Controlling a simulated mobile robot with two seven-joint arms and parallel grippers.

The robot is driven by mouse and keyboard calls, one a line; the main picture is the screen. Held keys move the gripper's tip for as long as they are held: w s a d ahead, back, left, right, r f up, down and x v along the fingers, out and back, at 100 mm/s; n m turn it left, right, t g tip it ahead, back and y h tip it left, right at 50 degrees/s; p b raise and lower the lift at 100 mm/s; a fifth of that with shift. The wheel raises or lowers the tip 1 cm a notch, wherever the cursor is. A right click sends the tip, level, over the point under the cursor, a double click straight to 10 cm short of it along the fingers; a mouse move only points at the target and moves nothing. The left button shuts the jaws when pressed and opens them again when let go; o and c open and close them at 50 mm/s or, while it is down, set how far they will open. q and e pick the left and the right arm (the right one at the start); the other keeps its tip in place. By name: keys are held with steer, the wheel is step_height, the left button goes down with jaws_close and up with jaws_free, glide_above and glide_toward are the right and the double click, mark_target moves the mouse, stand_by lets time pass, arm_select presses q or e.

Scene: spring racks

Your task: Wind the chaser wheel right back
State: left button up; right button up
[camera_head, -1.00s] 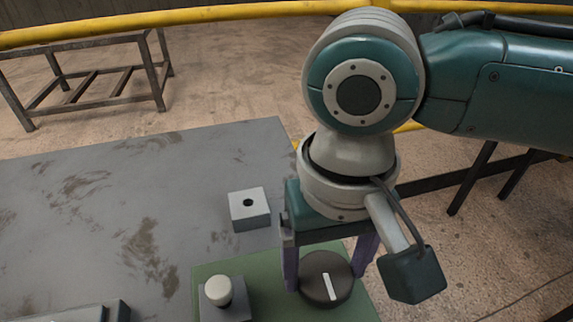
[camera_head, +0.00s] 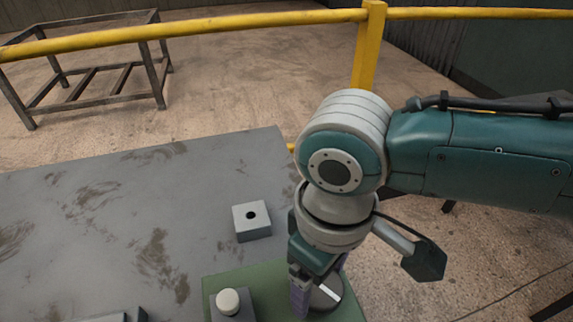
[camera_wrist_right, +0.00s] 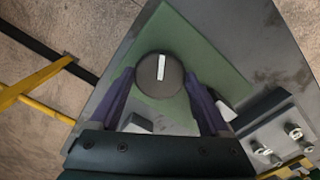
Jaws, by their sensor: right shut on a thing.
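The chaser wheel (camera_head: 319,301) is a dark round knob with a white stripe across its top. It sits on a green base plate at the table's near right corner. My right gripper (camera_head: 322,292) comes down from above with its purple fingers on opposite sides of the wheel, shut on it. In the head view the gripper and wrist hide part of the wheel. In the right wrist view the wheel (camera_wrist_right: 160,75) lies between the fingertips, its stripe pointing nearly straight up the picture. My left gripper is not in view.
A cream button on a grey block (camera_head: 229,302) stands left of the wheel on the green plate (camera_head: 268,280). A grey block with a hole (camera_head: 252,220) stands behind it. A grey fixture with metal posts (camera_wrist_right: 285,135) shows in the wrist view. The table's left is largely clear.

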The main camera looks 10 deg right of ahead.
steer(key=n+p, duration=0.1)
steer(key=n, duration=0.1)
steer(key=shift+r+n, duration=0.15)
steer(key=shift+n, duration=0.25)
steer(key=n, duration=0.2)
steer(key=shift+n+p, duration=0.35)
steer(key=shift+n, duration=0.05)
steer(key=n, duration=0.3)
steer(key=shift+n+p, duration=0.3)
steer(key=shift+n, duration=0.4)
steer(key=o, duration=1.2)
